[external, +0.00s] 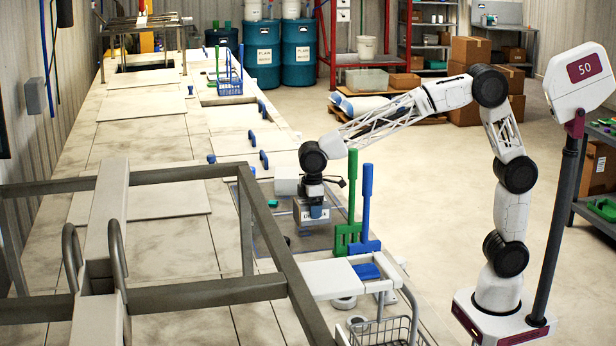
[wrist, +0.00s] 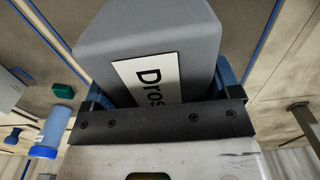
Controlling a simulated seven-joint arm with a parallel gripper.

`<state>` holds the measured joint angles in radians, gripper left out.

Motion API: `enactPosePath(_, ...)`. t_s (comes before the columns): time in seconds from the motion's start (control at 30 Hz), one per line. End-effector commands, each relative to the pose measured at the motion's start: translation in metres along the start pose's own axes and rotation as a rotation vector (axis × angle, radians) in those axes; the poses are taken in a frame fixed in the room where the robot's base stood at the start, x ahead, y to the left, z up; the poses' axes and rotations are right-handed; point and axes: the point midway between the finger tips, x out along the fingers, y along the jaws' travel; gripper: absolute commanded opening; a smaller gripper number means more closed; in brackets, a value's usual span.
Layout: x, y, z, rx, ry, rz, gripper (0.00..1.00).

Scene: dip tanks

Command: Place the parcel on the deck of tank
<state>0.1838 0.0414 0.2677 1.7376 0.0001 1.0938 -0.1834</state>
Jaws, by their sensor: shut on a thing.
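The parcel is a grey block with a white label reading "Dros"; it fills the upper middle of the wrist view (wrist: 150,32). In the external view the parcel (external: 303,215) hangs under my wrist, with its label partly covered. My gripper (external: 315,208) is shut on it, with a blue finger on each side in the wrist view (wrist: 162,88). Below it lies a grey panel (external: 268,238) set in the long beige tank deck (external: 150,235). I cannot tell whether the parcel touches the panel. The underside of the parcel is hidden.
A small green block (external: 287,240) lies on the panel, left of the parcel. Green (external: 348,235) and blue (external: 367,210) upright paddles stand close on the right. A metal rail frame (external: 270,230) crosses the foreground. Covers with blue handles (external: 264,160) lie farther back.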

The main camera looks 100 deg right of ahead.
Motion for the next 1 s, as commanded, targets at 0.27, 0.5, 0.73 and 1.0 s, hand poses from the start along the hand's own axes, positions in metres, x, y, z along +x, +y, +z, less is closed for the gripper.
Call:
enactPosePath(0.27,0.027,0.000,0.000,0.000,-0.002,0.000,0.49)
enactPosePath(0.5,0.032,0.000,0.000,0.000,0.000,0.000,0.49)
enactPosePath(0.73,0.034,0.000,0.000,0.000,-0.001,0.000,0.49)
enactPosePath(1.0,0.036,0.000,0.000,0.000,-0.001,0.000,1.00)
